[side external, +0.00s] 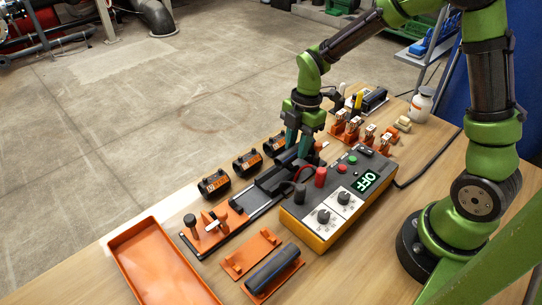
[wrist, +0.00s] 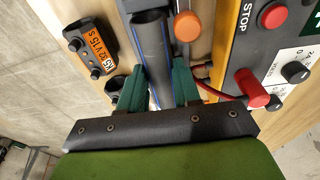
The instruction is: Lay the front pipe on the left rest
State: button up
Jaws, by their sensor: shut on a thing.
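My gripper (side external: 297,148) is shut on a dark pipe with thin blue stripes. In the wrist view the pipe (wrist: 150,45) runs between the two teal fingers (wrist: 158,88). Near the front edge, an orange rest (side external: 248,257) is empty. Just right of it, another dark pipe (side external: 273,270) lies on a second orange rest (side external: 258,296).
The control box (side external: 325,204) beside the fixture reads OFF. Several black couplers (side external: 214,184) stand left of the fixture. An orange tray (side external: 160,262) lies at the front left. Orange holders (side external: 352,131) and a white bottle (side external: 421,104) stand at the back. A red cable is close to my fingers.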

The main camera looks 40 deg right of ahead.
jog(key=shift+f, duration=0.2)
jog(key=shift+f, duration=0.7)
jog(key=shift+f, duration=0.3)
dwell(0.3)
jog(key=o, duration=1.2)
jog(key=shift+o, duration=0.2)
jog(key=shift+r, duration=3.75)
